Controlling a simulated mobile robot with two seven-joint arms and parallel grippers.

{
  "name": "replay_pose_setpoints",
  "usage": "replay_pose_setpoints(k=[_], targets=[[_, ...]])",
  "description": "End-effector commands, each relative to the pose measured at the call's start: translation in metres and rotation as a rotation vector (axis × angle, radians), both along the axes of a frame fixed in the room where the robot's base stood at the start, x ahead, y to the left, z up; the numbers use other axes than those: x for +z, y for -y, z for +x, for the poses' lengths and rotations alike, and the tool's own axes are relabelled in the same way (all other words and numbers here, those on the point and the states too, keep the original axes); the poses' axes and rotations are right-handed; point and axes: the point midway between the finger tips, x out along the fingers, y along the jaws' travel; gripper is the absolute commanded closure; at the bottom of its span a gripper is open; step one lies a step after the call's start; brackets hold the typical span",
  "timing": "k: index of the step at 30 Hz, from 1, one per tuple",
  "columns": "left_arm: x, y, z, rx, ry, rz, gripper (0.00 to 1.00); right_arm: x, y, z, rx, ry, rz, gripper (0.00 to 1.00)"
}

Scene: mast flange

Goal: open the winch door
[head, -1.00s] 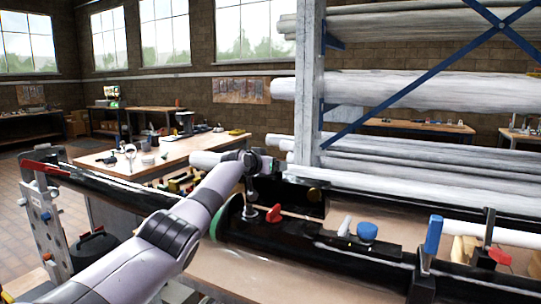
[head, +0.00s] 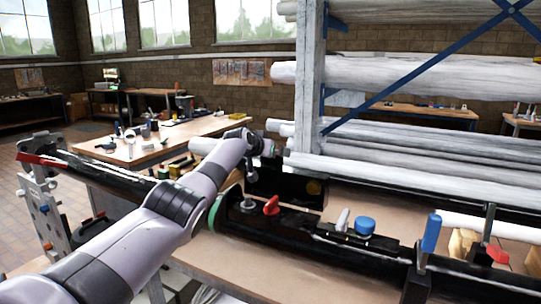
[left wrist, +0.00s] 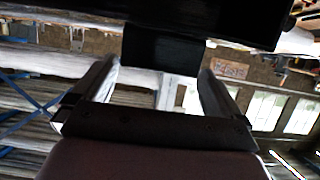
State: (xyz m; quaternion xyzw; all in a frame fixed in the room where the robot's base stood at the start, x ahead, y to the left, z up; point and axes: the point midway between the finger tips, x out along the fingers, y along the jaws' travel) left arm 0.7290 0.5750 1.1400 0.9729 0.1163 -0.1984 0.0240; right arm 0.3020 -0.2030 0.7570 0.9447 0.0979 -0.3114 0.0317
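A black boxy housing (head: 288,183) with a round brass-coloured piece (head: 313,188) stands behind the black mast tube on the bench. I cannot tell for sure which of its panels is the winch door. My left gripper (head: 268,148) is at the housing's upper left corner, and my arm partly hides that end. In the left wrist view my left gripper (left wrist: 158,72) has its two fingers wide apart. A dark panel (left wrist: 160,45) shows between and beyond the fingertips; I cannot tell whether they touch it. My right gripper is not in view.
The black mast tube (head: 345,255) carries a green ring (head: 215,212), a red lever (head: 271,205), a blue knob (head: 365,226) and a blue-handled clamp (head: 431,233). A rack of long pale tubes (head: 400,88) with a grey post (head: 309,75) stands behind.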

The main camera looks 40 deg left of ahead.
Motion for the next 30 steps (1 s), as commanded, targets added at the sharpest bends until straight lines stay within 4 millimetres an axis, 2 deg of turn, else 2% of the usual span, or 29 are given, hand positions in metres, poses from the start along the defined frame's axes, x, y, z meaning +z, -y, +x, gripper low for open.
replay_pose_setpoints(k=[6, 14, 30], targets=[[-0.007, 0.001, -0.001, -0.001, -0.013, -0.003, 0.0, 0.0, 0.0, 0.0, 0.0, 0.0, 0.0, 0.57], [-0.005, 0.0, -0.006, -0.003, -0.013, -0.002, 0.0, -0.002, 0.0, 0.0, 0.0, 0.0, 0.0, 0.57], [0.008, 0.008, -0.034, -0.002, -0.011, 0.0, 0.0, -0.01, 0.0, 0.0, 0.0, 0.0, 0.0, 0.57]])
